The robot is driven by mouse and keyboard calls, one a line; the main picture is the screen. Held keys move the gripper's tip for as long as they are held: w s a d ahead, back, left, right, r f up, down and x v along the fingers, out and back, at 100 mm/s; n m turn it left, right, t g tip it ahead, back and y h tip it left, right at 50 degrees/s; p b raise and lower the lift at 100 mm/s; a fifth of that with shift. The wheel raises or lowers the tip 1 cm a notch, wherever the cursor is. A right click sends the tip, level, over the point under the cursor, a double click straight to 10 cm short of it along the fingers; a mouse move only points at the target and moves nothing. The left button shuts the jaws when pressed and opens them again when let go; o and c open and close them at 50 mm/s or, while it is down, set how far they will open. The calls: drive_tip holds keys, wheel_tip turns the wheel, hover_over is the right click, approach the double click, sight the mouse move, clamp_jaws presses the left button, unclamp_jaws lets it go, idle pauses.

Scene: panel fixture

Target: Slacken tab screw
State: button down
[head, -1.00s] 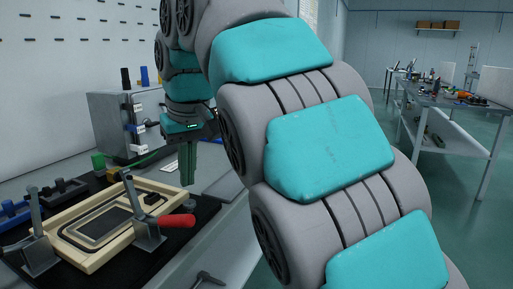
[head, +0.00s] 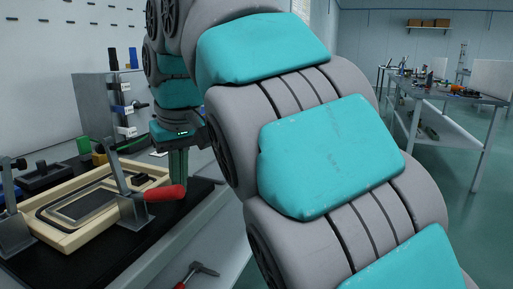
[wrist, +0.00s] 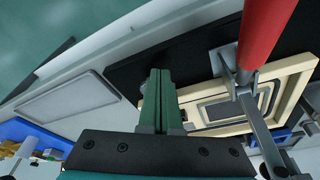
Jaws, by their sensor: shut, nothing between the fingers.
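The pale wooden frame (head: 72,238) with a dark inset panel (head: 82,207) lies on a black base, left in the head view. The frame also shows right of centre in the wrist view (wrist: 298,84). A toggle clamp with a red handle (head: 165,193) stands on its near side and also crosses the wrist view (wrist: 265,32). My gripper (head: 178,198) points down beside the frame's right end, fingers together and empty, low over the black base. It also shows in the wrist view (wrist: 160,76). A grey rounded piece (wrist: 140,103) peeks out beside the fingers. I cannot identify the tab screw.
A second clamp (head: 12,225) stands at the frame's left. A grey cabinet (head: 95,105) stands behind. A red-handled tool (head: 196,272) lies on the bench in front. A grey tray (wrist: 68,106) and blue bin (wrist: 22,130) show in the wrist view.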

drive_tip(key=shift+w, duration=0.3)
idle(0.8)
drive_tip(key=shift+w+d+r+p, duration=0.15)
drive_tip(key=shift+w+d+p, duration=0.1)
drive_tip(key=shift+d+p, duration=0.2)
drive_tip(key=shift+w+d, duration=0.2)
drive_tip(key=shift+w, duration=0.05)
drive_tip(key=shift+w+p, duration=0.1)
drive_tip(key=shift+p, duration=0.2)
drive_tip(key=shift+d, duration=0.2)
idle(0.4)
drive_tip(key=shift+s+d, duration=0.15)
drive_tip(key=shift+s, duration=0.05)
drive_tip(key=p+v, duration=0.1)
drive_tip(key=v, duration=0.1)
drive_tip(key=p+v, duration=0.1)
drive_tip(key=w+p+v, duration=0.1)
drive_tip(key=p+v, duration=0.1)
drive_tip(key=shift+a+r, duration=0.3)
drive_tip(key=shift+r, duration=0.15)
